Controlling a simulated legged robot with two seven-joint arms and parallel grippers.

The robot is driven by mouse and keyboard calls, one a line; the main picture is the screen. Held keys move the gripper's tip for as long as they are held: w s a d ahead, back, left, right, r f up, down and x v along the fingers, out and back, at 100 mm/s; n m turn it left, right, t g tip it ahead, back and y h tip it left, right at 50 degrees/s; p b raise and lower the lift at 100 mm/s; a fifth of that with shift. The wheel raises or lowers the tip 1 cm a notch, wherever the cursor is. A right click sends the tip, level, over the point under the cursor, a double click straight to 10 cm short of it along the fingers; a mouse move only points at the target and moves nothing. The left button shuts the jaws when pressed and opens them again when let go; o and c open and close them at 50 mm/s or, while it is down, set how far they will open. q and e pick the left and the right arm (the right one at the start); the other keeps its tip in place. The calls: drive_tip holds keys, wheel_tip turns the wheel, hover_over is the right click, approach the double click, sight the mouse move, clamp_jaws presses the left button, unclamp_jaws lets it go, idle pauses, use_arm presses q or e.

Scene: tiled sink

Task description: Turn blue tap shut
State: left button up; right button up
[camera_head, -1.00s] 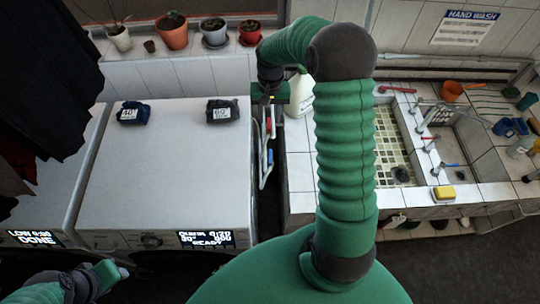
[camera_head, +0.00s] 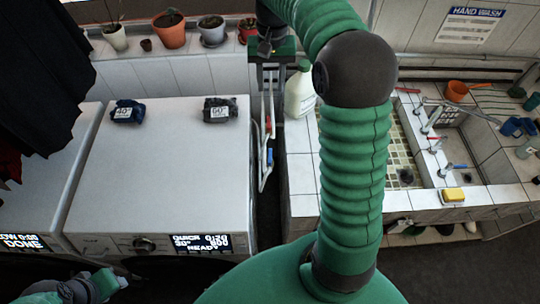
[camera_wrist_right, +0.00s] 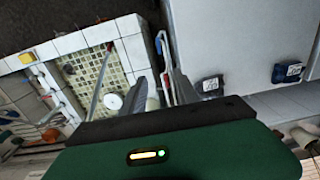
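In the head view, a blue handle (camera_head: 269,156) sits on pale vertical pipes in the gap between the washing machine and the tiled sink. A red handle (camera_head: 268,124) is above it. Another blue-handled tap (camera_head: 456,165) stands at the sink. My right gripper (camera_head: 268,48) is at the top of the gap, above and apart from the pipe handles. In the right wrist view its two grey fingers (camera_wrist_right: 160,92) are spread apart with nothing visibly held; pipes show beyond them. My left gripper (camera_head: 118,280) is at the lower left, its fingers too unclear to read.
A white washing machine (camera_head: 165,180) borders the gap on the left, with two dark bundles on top. A white jug (camera_head: 299,92) stands on the tiled counter at the right. Potted plants (camera_head: 170,30) line the ledge behind. My right arm hides part of the sink.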

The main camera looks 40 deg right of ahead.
drive_tip(key=b, duration=1.9)
hover_over(270, 155)
wheel_tip(270, 155, down, 18)
drive_tip(key=shift+m, duration=0.5)
wheel_tip(270, 155, down, 16)
drive_tip(key=shift+f+p, duration=0.2)
drive_tip(key=shift+p, duration=0.2)
clamp_jaws()
